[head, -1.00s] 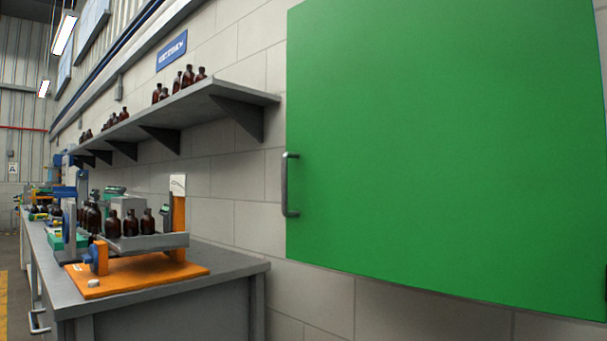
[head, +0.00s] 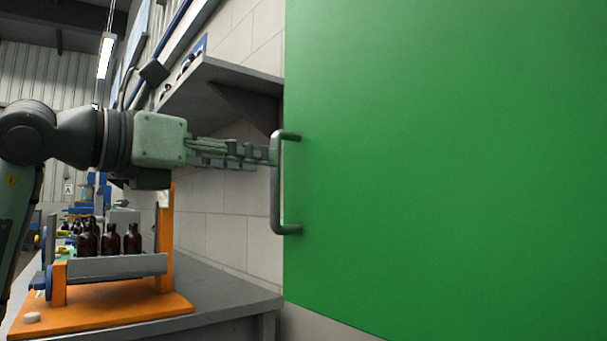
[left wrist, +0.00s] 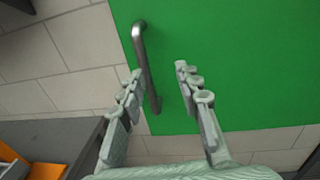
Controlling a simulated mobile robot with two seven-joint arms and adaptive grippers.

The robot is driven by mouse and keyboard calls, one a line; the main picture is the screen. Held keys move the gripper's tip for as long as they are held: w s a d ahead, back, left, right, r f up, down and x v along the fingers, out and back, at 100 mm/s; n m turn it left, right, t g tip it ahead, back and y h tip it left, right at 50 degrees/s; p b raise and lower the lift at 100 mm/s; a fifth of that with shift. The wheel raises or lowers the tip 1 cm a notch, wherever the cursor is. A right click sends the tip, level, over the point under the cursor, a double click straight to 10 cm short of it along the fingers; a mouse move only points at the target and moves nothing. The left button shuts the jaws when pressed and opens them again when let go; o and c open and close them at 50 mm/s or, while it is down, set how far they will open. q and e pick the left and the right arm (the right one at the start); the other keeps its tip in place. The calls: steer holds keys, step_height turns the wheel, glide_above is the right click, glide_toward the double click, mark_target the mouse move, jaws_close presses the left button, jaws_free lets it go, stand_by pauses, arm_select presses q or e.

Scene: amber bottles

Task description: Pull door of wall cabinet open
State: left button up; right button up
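The wall cabinet's green door (head: 440,160) fills the right of the head view; no gap shows along its left edge. Its grey vertical bar handle (head: 277,200) is near that edge. My left gripper (head: 264,154) reaches in from the left, its fingertips at the upper part of the handle. In the left wrist view the gripper (left wrist: 160,74) is open. The handle (left wrist: 147,65) appears between the fingers, close beside the left one, with a gap to the right one. I cannot tell whether a finger touches it. My right gripper is not in view.
A grey wall shelf (head: 225,78) is just behind and above my left gripper. Below is a grey workbench (head: 225,302) with an orange stand (head: 110,318) holding several amber bottles (head: 132,238). Space in front of the door looks clear.

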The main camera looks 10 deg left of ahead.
arm_select(q)
steer(key=shift+n+t+y, duration=0.4)
steer(key=shift+t+y, duration=0.1)
steer(key=shift+y, duration=0.3)
steer(key=w, duration=0.2)
steer(key=w+d, duration=0.1)
steer(key=w, duration=0.1)
steer(key=w+r+p, duration=0.1)
steer(key=w, duration=0.1)
steer(key=shift+w+d+r, duration=0.1)
steer(key=shift+w+d, duration=0.05)
steer(key=shift+w, duration=0.1)
steer(key=shift+w+d, duration=0.1)
steer(key=shift+w, duration=0.15)
jaws_close()
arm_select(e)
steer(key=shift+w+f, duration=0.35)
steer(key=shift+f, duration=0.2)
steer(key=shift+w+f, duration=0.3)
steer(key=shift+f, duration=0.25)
